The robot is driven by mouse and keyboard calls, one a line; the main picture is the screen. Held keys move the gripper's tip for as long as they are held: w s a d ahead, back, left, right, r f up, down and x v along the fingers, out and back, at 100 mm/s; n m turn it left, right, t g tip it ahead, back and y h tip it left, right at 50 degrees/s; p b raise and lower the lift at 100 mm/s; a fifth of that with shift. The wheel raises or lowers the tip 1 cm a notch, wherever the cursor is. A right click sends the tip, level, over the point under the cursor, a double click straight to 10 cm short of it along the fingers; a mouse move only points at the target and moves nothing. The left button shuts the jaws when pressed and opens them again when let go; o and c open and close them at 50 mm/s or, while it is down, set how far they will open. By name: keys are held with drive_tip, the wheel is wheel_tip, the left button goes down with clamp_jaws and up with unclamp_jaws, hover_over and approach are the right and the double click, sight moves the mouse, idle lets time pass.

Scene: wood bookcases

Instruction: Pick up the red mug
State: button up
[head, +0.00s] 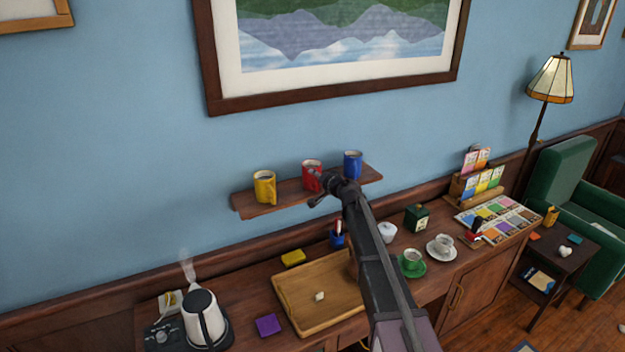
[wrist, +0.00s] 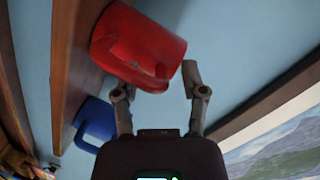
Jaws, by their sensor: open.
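The red mug (head: 311,174) stands on a wooden wall shelf (head: 240,207), between a yellow mug and a blue mug. In the wrist view the red mug (wrist: 140,42) is large and close, with its handle (wrist: 150,80) reaching toward the space between my fingers. My gripper (wrist: 155,80) is open, its two fingers apart near the handle; I cannot tell whether either finger touches the mug. In the head view my gripper (head: 317,188) is in front of the shelf, just right of the red mug's lower part, and the arm hides part of the shelf.
The blue mug (head: 352,164) is close on the right, also seen in the wrist view (wrist: 95,122). The yellow mug (head: 264,187) stands to the left. A framed picture (head: 330,95) hangs above. Below are a wooden tray (head: 290,318), a kettle (head: 203,318) and cups.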

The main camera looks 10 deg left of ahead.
idle(0.4)
clamp_jaws()
drive_tip(key=shift+r, duration=0.2)
wheel_tip(320, 180, up, 3)
drive_tip(key=p, duration=0.3)
drive_tip(key=shift+f, duration=0.15)
drive_tip(key=s+r+p, duration=0.2)
drive_tip(key=s, duration=1.4)
drive_tip(key=shift+d, duration=0.15)
